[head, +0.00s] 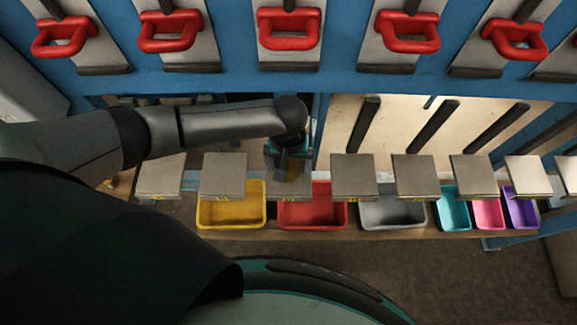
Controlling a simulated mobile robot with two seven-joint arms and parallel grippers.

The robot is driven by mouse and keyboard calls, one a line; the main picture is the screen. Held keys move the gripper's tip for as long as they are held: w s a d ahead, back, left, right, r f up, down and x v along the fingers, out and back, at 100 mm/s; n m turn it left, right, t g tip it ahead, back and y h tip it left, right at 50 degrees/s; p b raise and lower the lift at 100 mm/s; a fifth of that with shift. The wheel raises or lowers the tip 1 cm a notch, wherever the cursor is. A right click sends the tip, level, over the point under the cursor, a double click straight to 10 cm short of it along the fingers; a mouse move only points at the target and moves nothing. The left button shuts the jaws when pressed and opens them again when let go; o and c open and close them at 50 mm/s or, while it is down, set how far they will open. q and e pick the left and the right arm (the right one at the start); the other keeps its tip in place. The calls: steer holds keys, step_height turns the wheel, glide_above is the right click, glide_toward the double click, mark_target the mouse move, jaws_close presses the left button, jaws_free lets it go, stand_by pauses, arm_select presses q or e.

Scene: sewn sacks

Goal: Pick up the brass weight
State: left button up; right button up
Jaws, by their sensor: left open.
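I cannot make out a brass weight for certain in the head view. A small orange-brown patch shows at the left, partly behind my arm, too small to identify. My left arm reaches in from the left, and its gripper (289,172) points down over one of the grey plates (291,189), above the red bin (313,213). The gripper is open; its fingers are dark and small, and I cannot tell whether they touch the plate. Whatever lies directly beneath the gripper is hidden. My right gripper is not in view.
A row of bins stands on a ledge: yellow (231,213), red, grey (392,213), teal (453,212), pink (488,210) and purple (520,209). Grey plates overhang them. A blue frame with red handles (289,29) spans the top. Brown floor (470,270) is clear at lower right.

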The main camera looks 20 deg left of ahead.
arm_select(q)
steer(key=shift+f, duration=0.15)
jaws_close()
stand_by(0.8)
steer(key=shift+w, duration=0.15)
